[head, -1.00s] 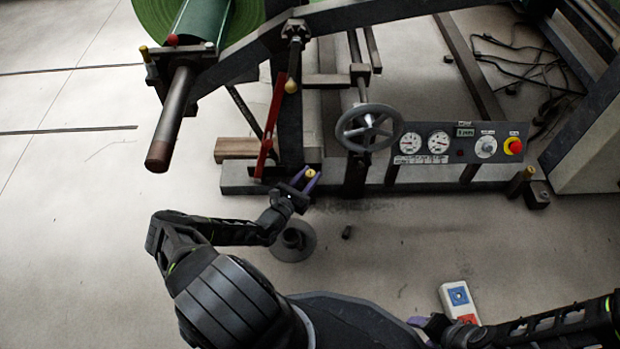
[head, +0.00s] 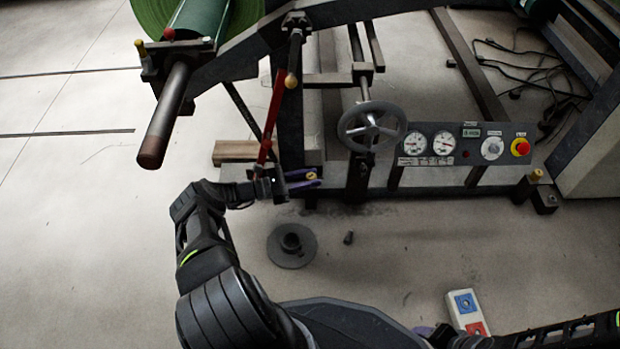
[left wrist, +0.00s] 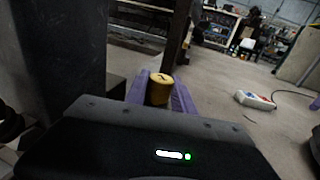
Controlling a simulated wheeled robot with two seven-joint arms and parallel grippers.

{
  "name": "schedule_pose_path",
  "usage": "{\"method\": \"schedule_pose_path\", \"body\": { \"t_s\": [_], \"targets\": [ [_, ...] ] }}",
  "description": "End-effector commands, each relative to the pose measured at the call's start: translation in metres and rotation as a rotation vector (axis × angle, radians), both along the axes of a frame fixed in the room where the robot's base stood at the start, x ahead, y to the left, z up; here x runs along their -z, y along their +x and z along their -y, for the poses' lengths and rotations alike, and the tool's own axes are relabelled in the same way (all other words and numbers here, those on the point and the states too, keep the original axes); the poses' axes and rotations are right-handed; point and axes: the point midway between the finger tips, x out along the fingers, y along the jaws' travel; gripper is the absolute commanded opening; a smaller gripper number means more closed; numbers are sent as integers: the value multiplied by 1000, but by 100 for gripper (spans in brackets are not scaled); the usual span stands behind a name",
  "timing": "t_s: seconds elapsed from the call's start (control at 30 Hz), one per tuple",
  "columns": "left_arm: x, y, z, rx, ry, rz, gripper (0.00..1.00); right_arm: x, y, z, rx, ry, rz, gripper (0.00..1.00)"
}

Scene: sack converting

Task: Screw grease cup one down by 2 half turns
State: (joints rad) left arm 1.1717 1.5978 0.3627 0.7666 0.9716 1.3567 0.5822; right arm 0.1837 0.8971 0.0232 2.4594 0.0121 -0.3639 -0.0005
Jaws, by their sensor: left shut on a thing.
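A small yellow grease cup (head: 311,176) sits low on the machine's base, below the red lever. My left gripper (head: 302,179) is shut on it, its purple fingers reaching in from the left, one on each side. In the left wrist view the yellow cup (left wrist: 160,88) stands between the two purple fingers, with a dark mark on its top. The fingers hide its sides, and its lower end does not show. My right gripper (head: 432,333) is at the bottom edge, mostly hidden, and I cannot tell its jaws.
A handwheel (head: 371,127) and a gauge panel (head: 464,146) are right of the cup. The red lever (head: 271,115) rises close above my left gripper. Another yellow-topped cup (head: 537,174) stands far right. A round grey piece (head: 291,246) and a control box (head: 466,311) lie on the floor.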

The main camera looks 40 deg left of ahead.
Motion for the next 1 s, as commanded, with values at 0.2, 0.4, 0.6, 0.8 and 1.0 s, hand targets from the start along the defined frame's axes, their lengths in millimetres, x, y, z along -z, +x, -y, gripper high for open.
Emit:
{"method": "schedule_pose_path", "body": {
  "t_s": [0.2, 0.4, 0.6, 0.8, 1.0],
  "targets": [
    [0, -1, 0, 22, -2, -1, 0, 0, 0, 0, 0, 0, 0, 57],
    [0, -1, 1, 22, -3, 1, 0, 0, 0, 0, 0, 0, 0, 57],
    [0, -1, 1, 22, -3, 1, 38, 0, 0, 0, 0, 0, -1, 57],
    [0, 0, 0, 21, -3, 2, 52, 0, 0, 0, 0, 0, 0, 57],
    [0, 0, 0, 20, -2, 1, 52, 0, 0, 0, 0, 0, 0, 57]
  ]
}}
